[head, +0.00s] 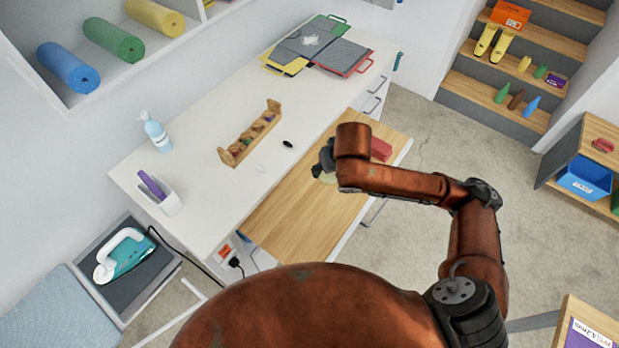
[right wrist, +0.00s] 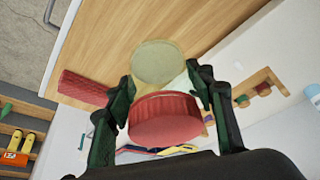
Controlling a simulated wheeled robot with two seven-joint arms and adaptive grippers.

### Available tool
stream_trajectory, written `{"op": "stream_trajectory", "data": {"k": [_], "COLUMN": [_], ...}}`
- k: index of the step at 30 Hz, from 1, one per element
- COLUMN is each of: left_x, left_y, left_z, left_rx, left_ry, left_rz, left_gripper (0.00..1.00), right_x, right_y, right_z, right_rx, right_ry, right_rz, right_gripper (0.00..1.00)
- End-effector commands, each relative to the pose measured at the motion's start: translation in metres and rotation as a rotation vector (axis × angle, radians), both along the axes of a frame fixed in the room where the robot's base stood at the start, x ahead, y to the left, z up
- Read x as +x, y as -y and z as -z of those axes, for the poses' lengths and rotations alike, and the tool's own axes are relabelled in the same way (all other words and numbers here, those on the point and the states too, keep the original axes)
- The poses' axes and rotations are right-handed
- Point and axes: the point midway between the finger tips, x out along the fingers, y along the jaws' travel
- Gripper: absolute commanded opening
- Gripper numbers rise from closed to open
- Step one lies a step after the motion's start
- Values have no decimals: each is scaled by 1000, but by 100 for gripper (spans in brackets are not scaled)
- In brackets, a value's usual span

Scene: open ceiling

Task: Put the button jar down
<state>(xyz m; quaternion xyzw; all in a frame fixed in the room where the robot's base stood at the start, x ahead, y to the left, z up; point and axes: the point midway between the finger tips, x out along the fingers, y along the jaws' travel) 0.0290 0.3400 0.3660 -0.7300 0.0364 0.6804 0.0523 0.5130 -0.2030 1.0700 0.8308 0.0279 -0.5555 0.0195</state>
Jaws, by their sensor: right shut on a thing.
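The button jar shows in the right wrist view as a round red lid (right wrist: 165,118) between the fingers of my right gripper (right wrist: 162,82). My right gripper is shut on the jar, over a wooden board. A pale yellow-green disc (right wrist: 158,62) shows just beyond the lid, against the board; I cannot tell whether it is the jar's base or a separate thing. In the head view my right gripper (head: 325,162) is mostly hidden by my arm. Whether the jar touches the board (head: 302,215) cannot be told. My left gripper is not in view.
A red block (head: 381,149) lies at the board's far right. The white desk (head: 215,205) holds a wooden rack (head: 240,152), a small black oval (head: 288,144), a spray bottle (head: 156,132), a white holder (head: 168,203) and several folders (head: 308,46). The board's near part is clear.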

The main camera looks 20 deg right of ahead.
Motion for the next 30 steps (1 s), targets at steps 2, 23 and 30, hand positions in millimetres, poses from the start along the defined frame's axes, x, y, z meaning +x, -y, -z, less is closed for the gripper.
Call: {"op": "stream_trajectory", "data": {"k": [2, 23, 30], "left_x": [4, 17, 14], "left_y": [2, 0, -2], "left_z": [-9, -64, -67], "left_rx": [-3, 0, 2], "left_ry": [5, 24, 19], "left_rz": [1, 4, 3], "left_gripper": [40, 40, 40], "right_x": [-12, -154, -123], "right_y": [-17, -176, -133], "right_z": [5, 50, 74], "right_rx": [3, 1, -1], "right_ry": [-3, -3, -7], "right_rz": [-114, -1379, -1375], "right_gripper": [20, 20, 20]}}
